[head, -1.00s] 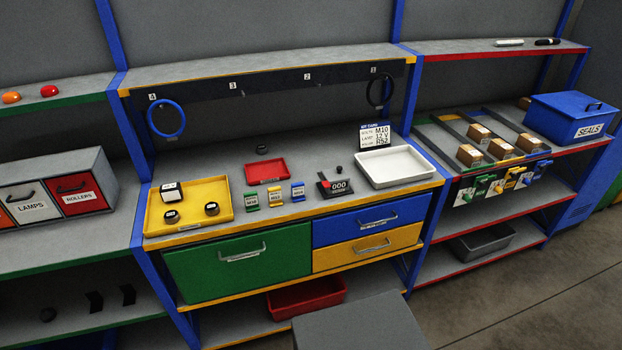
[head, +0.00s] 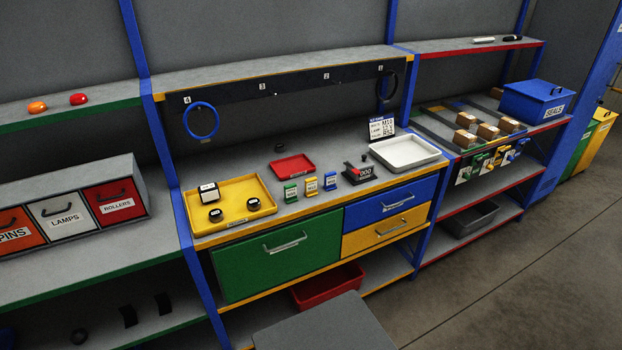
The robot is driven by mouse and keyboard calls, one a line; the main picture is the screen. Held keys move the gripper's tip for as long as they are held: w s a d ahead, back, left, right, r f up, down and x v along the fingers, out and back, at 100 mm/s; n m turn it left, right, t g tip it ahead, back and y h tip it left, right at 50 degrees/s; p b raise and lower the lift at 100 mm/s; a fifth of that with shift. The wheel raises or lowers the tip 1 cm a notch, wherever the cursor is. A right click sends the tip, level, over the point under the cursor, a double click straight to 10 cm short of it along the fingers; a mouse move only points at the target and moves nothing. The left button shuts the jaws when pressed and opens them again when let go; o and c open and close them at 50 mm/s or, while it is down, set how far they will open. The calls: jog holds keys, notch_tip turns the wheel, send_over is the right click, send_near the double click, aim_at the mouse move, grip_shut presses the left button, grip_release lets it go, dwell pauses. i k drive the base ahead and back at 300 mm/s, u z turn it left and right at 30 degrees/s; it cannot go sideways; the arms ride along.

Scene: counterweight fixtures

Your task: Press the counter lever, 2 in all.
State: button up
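The counter (head: 359,173) is a small dark block with a display reading 000. It stands on the middle workbench, between the blue-labelled clip and the white tray. Its lever (head: 364,158) shows as a small dark knob at its upper right; its exact position is too small to tell. My gripper is not in view, so its state and its place relative to the counter are hidden.
A white tray (head: 436,154) lies right of the counter, and a red tray (head: 281,172) and yellow tray (head: 262,221) lie left. A sign card (head: 381,129) stands behind. Drawers (head: 278,252) are below the bench top. Open floor (head: 497,290) lies at the right.

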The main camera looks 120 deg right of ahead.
aim_at(356, 172)
jog(key=z, duration=0.05)
jog(key=i, duration=1.6)
jog(key=z, duration=4.9)
jog(key=i, duration=1.7)
